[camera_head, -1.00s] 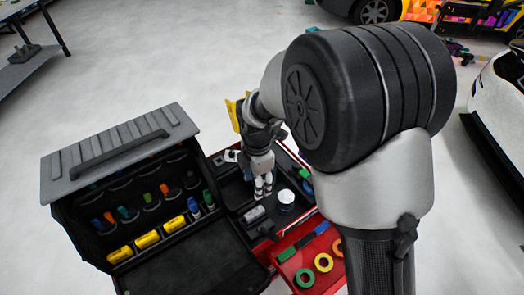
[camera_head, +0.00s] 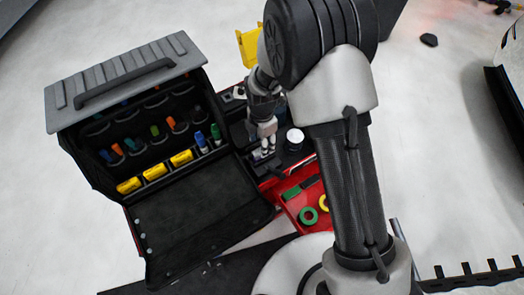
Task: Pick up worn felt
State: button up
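My gripper (camera_head: 265,150) points down over the dark tray area on top of the red cart (camera_head: 280,186), just right of the open black tool case. Its two pale fingers are small and close together. Whether they are apart or hold something is too small to tell. A small greyish item lies at or just beside the fingertips, partly covered by them. I cannot pick out the worn felt for certain. A green piece (camera_head: 291,193) and a dark piece (camera_head: 310,181) lie in the red drawer, partly hidden by my arm.
The black tool case (camera_head: 190,215) with a grey ridged lid (camera_head: 125,80) holds several yellow blocks and coloured tools. A white round container (camera_head: 295,137) stands right of my gripper. Floor at right is mostly clear, with a dark lump (camera_head: 429,40).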

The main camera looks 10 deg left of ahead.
jog(key=f+b, duration=0.1)
jog(key=f, duration=0.4)
jog(key=shift+w+f, duration=0.1)
jog(key=shift+w, duration=0.1)
jog(key=shift+c, duration=0.4)
jog(key=c, duration=0.7)
